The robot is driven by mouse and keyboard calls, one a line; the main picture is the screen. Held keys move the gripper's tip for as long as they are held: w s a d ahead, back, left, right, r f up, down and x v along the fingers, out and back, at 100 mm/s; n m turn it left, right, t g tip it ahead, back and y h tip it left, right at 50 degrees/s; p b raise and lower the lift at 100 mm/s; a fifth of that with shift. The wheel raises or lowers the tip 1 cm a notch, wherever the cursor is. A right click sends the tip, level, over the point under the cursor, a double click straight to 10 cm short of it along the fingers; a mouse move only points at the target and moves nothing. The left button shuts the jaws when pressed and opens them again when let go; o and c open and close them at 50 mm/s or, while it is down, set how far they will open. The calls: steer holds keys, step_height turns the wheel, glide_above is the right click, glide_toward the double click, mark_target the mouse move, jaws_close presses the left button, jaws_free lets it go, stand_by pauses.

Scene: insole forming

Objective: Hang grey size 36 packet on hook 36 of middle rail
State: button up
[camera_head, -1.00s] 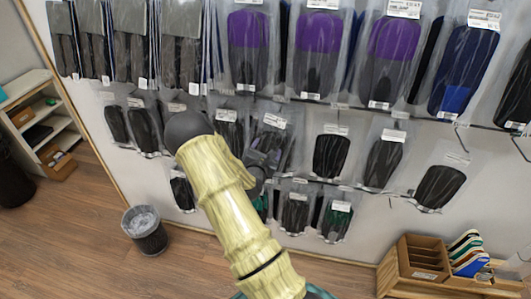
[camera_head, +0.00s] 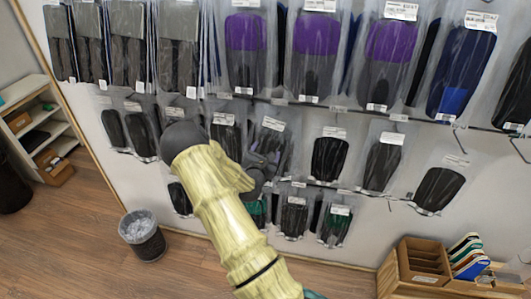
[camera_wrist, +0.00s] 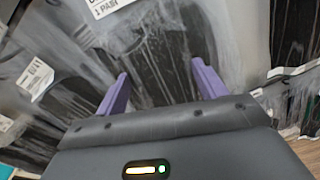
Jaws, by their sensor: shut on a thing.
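A packet (camera_head: 272,138) in a clear bag with a white label and dark contents is at the middle rail, between neighbouring hanging packets. My gripper (camera_head: 262,165) is at its lower part, shut on it, partly hidden by my arm. In the wrist view, the two purple fingers of my gripper (camera_wrist: 160,78) stand against the clear bag (camera_wrist: 150,50), whose label reads "1 PAIR". The hook at the packet's top is hidden, and I cannot tell whether the packet is on it. Its size number is not readable.
Other dark packets hang close by on the middle rail, at left (camera_head: 224,135) and right (camera_head: 329,158). Purple packets (camera_head: 316,50) hang above, and small packets (camera_head: 294,217) below. A bin (camera_head: 142,235) and a wooden organiser (camera_head: 422,262) stand lower down.

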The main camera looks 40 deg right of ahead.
steer(key=o, duration=1.1)
steer(key=b+v, duration=0.3)
steer(key=v, duration=1.4)
steer(key=shift+a, duration=0.2)
